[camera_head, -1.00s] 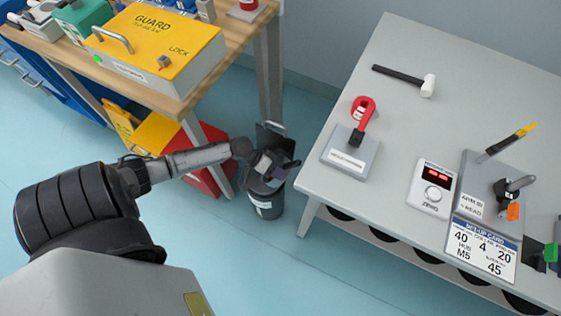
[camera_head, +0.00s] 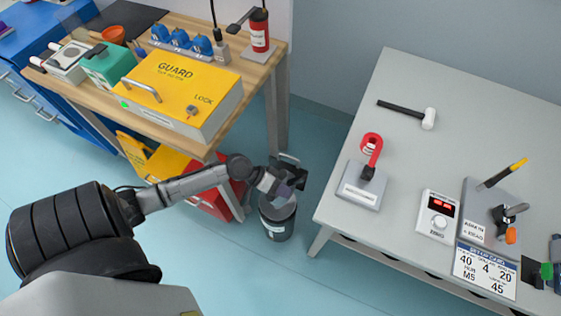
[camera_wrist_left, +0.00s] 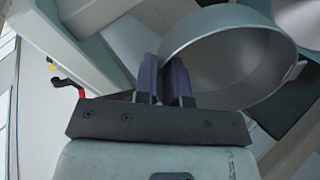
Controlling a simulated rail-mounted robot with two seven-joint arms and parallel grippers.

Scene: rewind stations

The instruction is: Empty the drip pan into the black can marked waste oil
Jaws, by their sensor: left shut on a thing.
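The drip pan (camera_wrist_left: 238,62), a round grey metal pan, fills the upper right of the left wrist view. My left gripper (camera_wrist_left: 166,68) is shut on its near wall, and the pan looks tipped. In the head view my left gripper (camera_head: 290,188) is over the back of the black can (camera_head: 278,221), which stands on the floor with a white label too small to read. The can's round grey top shows partly. A dark piece with a grey handle shows behind the gripper; I cannot tell whether it is the pan. The pan's contents cannot be made out.
The wooden bench with the yellow guard box (camera_head: 180,92) is left of the can. A red cabinet (camera_head: 215,200) stands below it. The grey table (camera_head: 400,150) is to the right, its corner near the can. The floor in front of the can is clear.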

